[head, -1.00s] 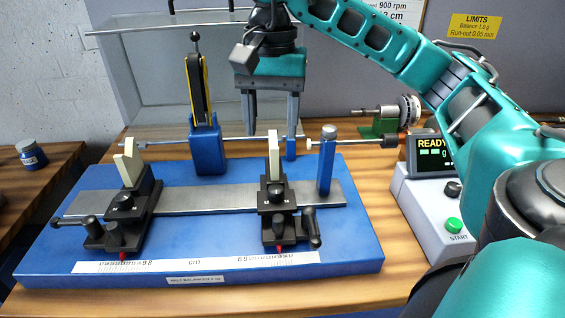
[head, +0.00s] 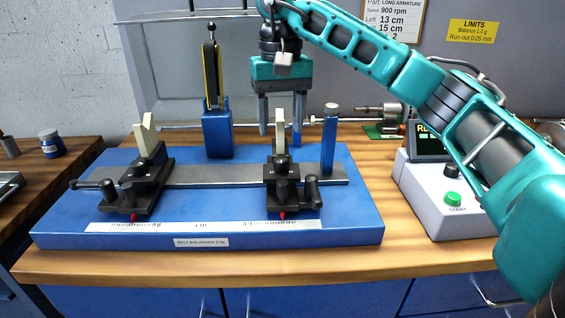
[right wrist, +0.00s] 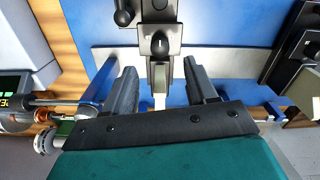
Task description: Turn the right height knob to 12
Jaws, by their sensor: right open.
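The right support stand (head: 270,199) is a black block with a pale V-shaped top (head: 279,132). Round black knobs sit on its front, the upper one (head: 282,165) above a lower one, with a crank handle (head: 312,190) at its right side. Which is the height knob, and its reading, I cannot tell. My right gripper (head: 280,132) is open, fingers pointing down behind the stand's top. In the right wrist view, the pale top (right wrist: 159,100) shows between the two fingers and a black knob (right wrist: 159,45) lies beyond them. The fingers hold nothing. My left gripper is out of view.
The stand sits on a rail on a blue base (head: 120,235). A similar left stand (head: 147,172) is on the same rail. A blue post (head: 329,145) stands close to the right of my gripper. A grey console (head: 440,195) is further right.

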